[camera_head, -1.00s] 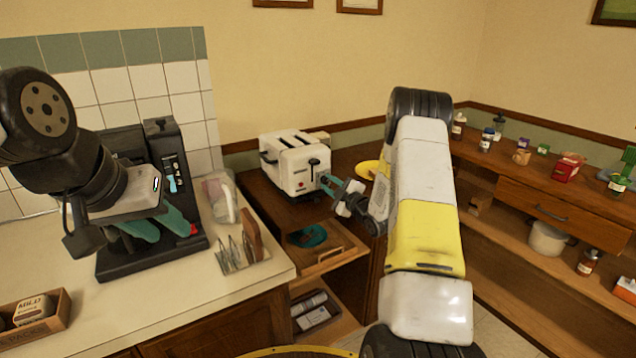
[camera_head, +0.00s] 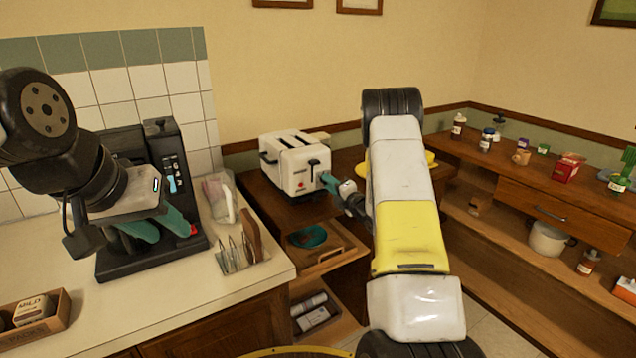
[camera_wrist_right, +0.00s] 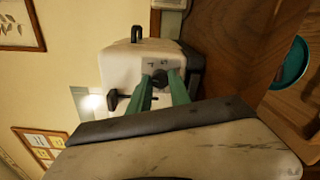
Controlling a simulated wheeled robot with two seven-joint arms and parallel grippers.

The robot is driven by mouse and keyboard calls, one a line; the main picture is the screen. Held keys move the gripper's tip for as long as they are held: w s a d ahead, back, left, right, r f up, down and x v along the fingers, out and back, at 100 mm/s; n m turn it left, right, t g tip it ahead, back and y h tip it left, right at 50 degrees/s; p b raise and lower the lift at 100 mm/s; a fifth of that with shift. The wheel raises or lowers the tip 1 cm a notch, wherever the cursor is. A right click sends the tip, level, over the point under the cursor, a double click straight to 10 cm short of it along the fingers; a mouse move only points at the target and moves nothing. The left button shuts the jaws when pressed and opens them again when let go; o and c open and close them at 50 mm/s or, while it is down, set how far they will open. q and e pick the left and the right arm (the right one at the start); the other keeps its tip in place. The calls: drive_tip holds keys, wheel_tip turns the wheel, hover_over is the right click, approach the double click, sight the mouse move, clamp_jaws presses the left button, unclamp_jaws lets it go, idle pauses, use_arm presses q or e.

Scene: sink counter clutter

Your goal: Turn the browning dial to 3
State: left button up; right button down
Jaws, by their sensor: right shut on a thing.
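The white toaster (camera_head: 287,172) stands on the brown wooden counter, with two slots on top and a dark lever on its front. In the right wrist view the toaster (camera_wrist_right: 121,62) appears turned sideways, with its dark dial (camera_wrist_right: 160,76) between my right gripper's green fingertips. My right gripper (camera_head: 327,181) is at the toaster's front and shut on the dial. The dial's marks are too small to read. In the head view the fingers hide the dial. My left gripper (camera_head: 163,229) is open and empty in front of the black coffee machine.
The black coffee machine (camera_head: 181,175) stands on the light counter. A wire rack (camera_head: 237,256) is near that counter's right edge. A yellow plate (camera_head: 431,158) is partly behind my right arm. A teal bowl (camera_head: 307,237) lies below the toaster.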

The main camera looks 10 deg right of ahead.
drive_tip(key=shift+f+n, duration=0.1)
drive_tip(key=shift+n, duration=0.5)
drive_tip(key=shift+d, duration=0.1)
drive_tip(key=c, duration=1.2)
unclamp_jaws()
drive_tip(key=v, duration=0.7)
drive_tip(key=shift+s+d, duration=0.1)
drive_tip(key=shift+s, duration=0.3)
